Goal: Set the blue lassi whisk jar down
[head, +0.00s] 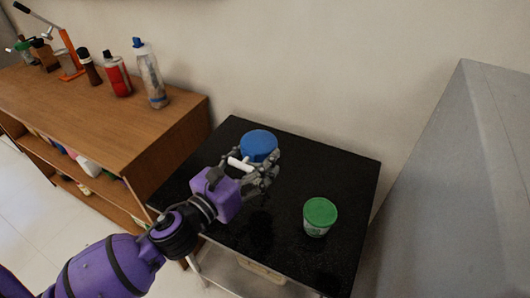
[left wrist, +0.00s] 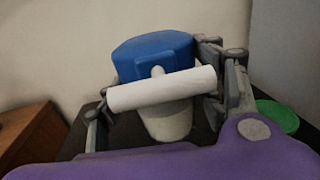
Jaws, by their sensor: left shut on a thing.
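The blue lassi whisk jar (head: 259,145) has a blue lid, and in the left wrist view (left wrist: 155,55) a pale body shows below the lid and a white bar-shaped handle across its front. My left gripper (head: 262,176) is shut on the jar, with grey fingers on both sides of it. The jar looks upright over the black tabletop (head: 290,160). I cannot tell whether its base touches the top, as the gripper hides it. My right gripper is not in view.
A green-lidded jar (head: 319,215) stands on the black top to the right of my gripper. A wooden shelf (head: 120,125) with several bottles is at the left. A large grey cabinet (head: 460,190) stands at the right. The black top is clear around the green-lidded jar.

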